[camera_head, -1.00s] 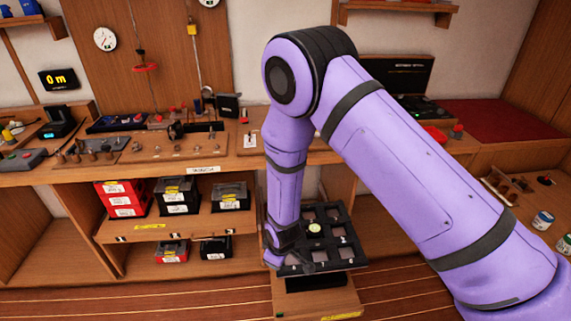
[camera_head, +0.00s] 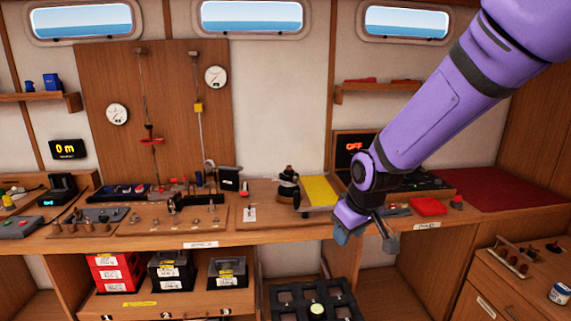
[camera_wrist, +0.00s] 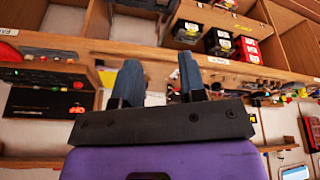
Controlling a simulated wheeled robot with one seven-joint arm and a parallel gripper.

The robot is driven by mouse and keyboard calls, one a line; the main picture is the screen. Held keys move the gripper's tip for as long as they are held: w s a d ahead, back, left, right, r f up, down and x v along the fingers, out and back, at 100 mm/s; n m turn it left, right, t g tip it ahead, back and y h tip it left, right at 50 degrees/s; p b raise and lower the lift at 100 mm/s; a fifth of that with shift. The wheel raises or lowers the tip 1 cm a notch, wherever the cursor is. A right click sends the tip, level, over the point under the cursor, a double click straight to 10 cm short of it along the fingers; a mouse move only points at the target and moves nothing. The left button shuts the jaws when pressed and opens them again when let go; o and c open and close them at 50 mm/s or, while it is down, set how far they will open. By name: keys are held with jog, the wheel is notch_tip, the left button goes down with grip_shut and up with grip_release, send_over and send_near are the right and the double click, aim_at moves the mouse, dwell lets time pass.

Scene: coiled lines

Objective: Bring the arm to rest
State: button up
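My purple arm comes in from the top right in the head view, and my gripper (camera_head: 366,236) hangs in front of the bench's front edge, above and to the right of the black tray. Its two dark fingers stand apart with nothing between them. The wrist view also shows my gripper (camera_wrist: 158,82) with both fingers spread and the gap empty. The view there is turned over, with the shelves at the top.
The wooden bench (camera_head: 215,240) runs across the view, with panels and tools on it. A black compartment tray (camera_head: 345,298) with a pale round item (camera_head: 317,309) sits low in front. Red and black cases (camera_head: 118,275) fill the shelf. A drawer cabinet (camera_head: 500,292) stands right.

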jog(key=s+d+r+m, duration=0.2)
jog(key=s+d+r, duration=0.3)
jog(key=s, duration=0.3)
jog(key=s+d+r+m+t+h, duration=0.1)
jog(key=s+d+r+m, duration=0.1)
jog(key=s+d+r, duration=0.4)
jog(key=s+d+r+m, duration=0.2)
jog(key=s+d+r, duration=0.3)
jog(key=s, duration=0.5)
jog(key=shift+s+d+r+m+t, duration=0.2)
jog(key=shift+r+m+t, duration=0.1)
jog(key=shift+t, duration=0.1)
jog(key=shift+w, duration=0.1)
